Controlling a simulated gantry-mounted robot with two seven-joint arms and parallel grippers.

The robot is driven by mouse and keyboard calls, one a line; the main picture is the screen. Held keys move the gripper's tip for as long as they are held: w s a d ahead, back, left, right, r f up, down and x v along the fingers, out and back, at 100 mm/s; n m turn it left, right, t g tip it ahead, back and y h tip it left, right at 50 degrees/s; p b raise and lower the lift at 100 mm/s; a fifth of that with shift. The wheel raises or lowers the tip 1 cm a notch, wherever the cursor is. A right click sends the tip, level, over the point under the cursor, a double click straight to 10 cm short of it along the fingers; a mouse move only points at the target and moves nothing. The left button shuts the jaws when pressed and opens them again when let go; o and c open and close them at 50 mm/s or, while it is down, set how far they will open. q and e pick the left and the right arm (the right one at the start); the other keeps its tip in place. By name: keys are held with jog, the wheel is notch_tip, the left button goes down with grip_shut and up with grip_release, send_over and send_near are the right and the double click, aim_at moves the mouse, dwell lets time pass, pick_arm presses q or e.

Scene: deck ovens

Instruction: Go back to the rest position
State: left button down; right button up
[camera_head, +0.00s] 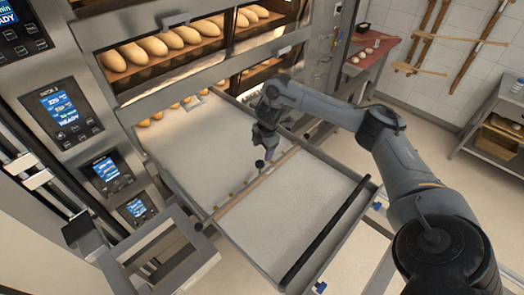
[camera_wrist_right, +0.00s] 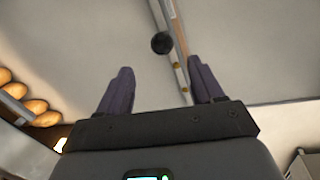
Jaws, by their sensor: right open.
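My right gripper (camera_head: 264,146) hangs over the pale loader surface (camera_head: 318,205) that extends from the lower oven deck. In the right wrist view its two dark fingers (camera_wrist_right: 161,68) are spread apart with nothing between them. A wooden bar (camera_head: 247,190) with small brass-coloured fittings crosses the loader. A round black knob (camera_head: 260,163) sits by the bar, just below the gripper in the head view. In the wrist view the knob (camera_wrist_right: 161,43) shows beyond the fingertips, apart from them. I cannot make out my left gripper.
Loaves (camera_head: 155,47) fill the upper oven deck, and more lie in the lower deck. Control panels (camera_head: 67,107) line the left. A dark bar (camera_head: 327,232) edges the loader's front. A red-topped table (camera_head: 371,55) stands behind my right arm. Open floor lies at the right.

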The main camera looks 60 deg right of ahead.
jog(key=shift+a, duration=0.1)
dwell(0.4)
jog(key=w+a+f+n+t+p, duration=0.1)
jog(key=w+a+f, duration=0.15)
jog(key=a, duration=0.45)
jog(key=w+a+f+n+t+p, duration=0.1)
jog(key=w+a+f, duration=0.1)
jog(key=a+f, duration=0.35)
jog(key=s+a+t+y+p, duration=0.2)
jog(key=s+a, duration=0.1)
jog(key=a, duration=1.7)
jog(key=s+a+r+m+t+p, duration=0.1)
jog(key=s+a+r+m+p, duration=0.1)
jog(key=s+a+r+m, duration=0.4)
jog(key=s+d+r+m+g+p, duration=0.1)
jog(key=s+m, duration=0.6)
jog(key=s, duration=0.8)
jog(key=shift+s+d+r+g+h+p, duration=0.35)
jog(key=shift+d+r+g, duration=0.4)
jog(key=shift+d+g, duration=0.45)
